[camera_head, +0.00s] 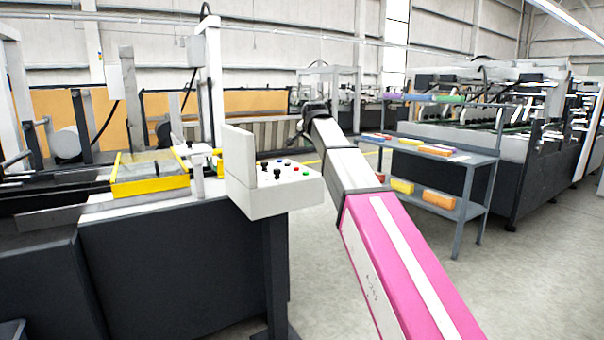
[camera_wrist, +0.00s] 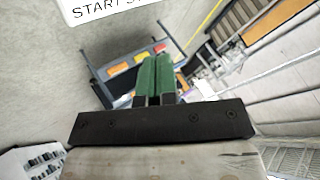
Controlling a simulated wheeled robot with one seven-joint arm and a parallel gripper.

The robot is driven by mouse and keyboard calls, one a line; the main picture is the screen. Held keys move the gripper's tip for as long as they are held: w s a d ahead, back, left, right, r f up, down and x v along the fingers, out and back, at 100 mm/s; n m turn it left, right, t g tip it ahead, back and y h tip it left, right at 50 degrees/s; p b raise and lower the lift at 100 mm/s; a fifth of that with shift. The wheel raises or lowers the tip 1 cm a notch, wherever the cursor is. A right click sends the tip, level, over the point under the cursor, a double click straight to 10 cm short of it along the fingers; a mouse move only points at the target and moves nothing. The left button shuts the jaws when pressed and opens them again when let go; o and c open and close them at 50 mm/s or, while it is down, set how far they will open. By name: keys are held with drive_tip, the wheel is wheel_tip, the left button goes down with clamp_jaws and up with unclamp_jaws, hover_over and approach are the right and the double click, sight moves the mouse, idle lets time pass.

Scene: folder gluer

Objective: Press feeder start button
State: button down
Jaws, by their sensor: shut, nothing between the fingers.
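A white control box (camera_head: 272,197) stands on a dark post beside the feeder machine in the head view. Its sloped top carries several small buttons and black knobs, among them a green button (camera_head: 295,168). Lettering there is too small to read. In the wrist view, a white label plate (camera_wrist: 105,8) reading "START S…" is cut off by the top edge. My gripper (camera_wrist: 155,60) has green fingers pressed together, with nothing between them. The fingertips point toward the top of the wrist view, below the label plate. In the head view my arm's end is behind and right of the box; its fingers are not clearly seen.
A grey shelf table (camera_head: 445,150) with coloured boxes stands right of my arm. The feeder machine (camera_head: 180,270) with a yellow frame (camera_head: 150,188) fills the left. Another large machine (camera_head: 500,170) stands at back right. Open floor lies around the table.

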sight(307, 172)
drive_tip(key=shift+w+a+r, duration=0.1)
drive_tip(key=shift+a+r, duration=0.2)
drive_tip(key=shift+r, duration=0.2)
drive_tip(key=shift+f, duration=4.4)
drive_tip(key=shift+f, duration=0.15)
drive_tip(key=shift+f, duration=0.3)
drive_tip(key=shift+f, duration=0.45)
drive_tip(key=shift+r, duration=0.9)
